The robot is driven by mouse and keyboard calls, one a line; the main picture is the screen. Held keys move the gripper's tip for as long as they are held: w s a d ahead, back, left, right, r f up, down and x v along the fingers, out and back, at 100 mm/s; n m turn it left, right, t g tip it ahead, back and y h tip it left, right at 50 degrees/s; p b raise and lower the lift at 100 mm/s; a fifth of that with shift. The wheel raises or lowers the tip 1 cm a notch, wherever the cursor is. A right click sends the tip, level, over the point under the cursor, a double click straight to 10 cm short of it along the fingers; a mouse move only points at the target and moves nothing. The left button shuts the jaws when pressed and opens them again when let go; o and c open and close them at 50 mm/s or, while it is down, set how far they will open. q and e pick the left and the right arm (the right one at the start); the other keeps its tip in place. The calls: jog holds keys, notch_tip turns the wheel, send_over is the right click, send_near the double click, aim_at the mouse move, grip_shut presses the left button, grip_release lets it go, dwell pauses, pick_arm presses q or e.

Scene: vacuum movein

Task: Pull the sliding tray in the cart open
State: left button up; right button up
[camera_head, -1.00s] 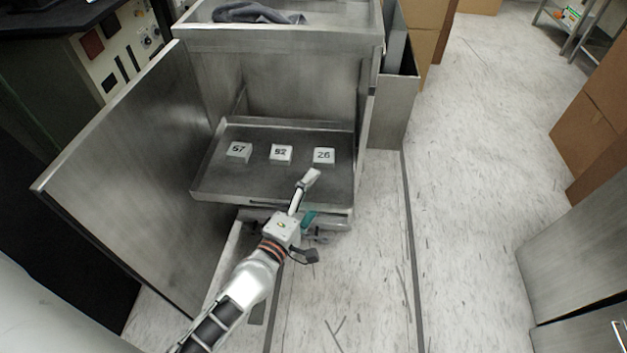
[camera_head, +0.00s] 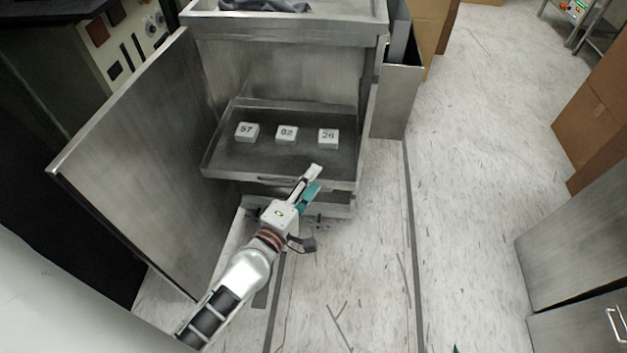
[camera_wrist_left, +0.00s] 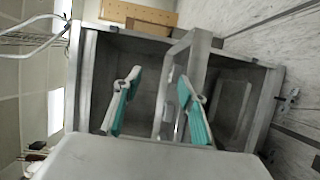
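The sliding tray (camera_head: 222,163) sticks out of the open front of the metal cart (camera_head: 285,28). It carries three white numbered blocks: a left one (camera_head: 246,132), a middle one (camera_head: 287,134) and a right one (camera_head: 328,136). A handle (camera_head: 277,181) shows on its front face. My left gripper (camera_head: 314,180) is at the right part of the tray's front edge. In the left wrist view its teal-padded fingers (camera_wrist_left: 158,97) stand apart, with the tray front (camera_wrist_left: 178,75) between or just beyond them; contact cannot be told.
The cart's open door (camera_head: 140,165) stands to the left of the tray. Grey cloth (camera_head: 262,6) lies on the cart top. Cardboard boxes (camera_head: 592,110) and a metal cabinet (camera_head: 575,250) stand at the right. The floor (camera_head: 470,150) between is clear.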

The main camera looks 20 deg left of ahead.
pick_arm(q)
jog(key=s+f, duration=0.1)
jog(key=s, duration=0.5)
jog(key=shift+s+a+f, duration=0.2)
jog(key=shift+s+a, duration=0.2)
pick_arm(e)
jog(key=shift+s+f, duration=0.25)
jog(key=shift+f, duration=0.3)
jog(key=shift+r, duration=0.1)
jog(key=shift+w+r, duration=0.25)
jog(key=shift+r, duration=0.15)
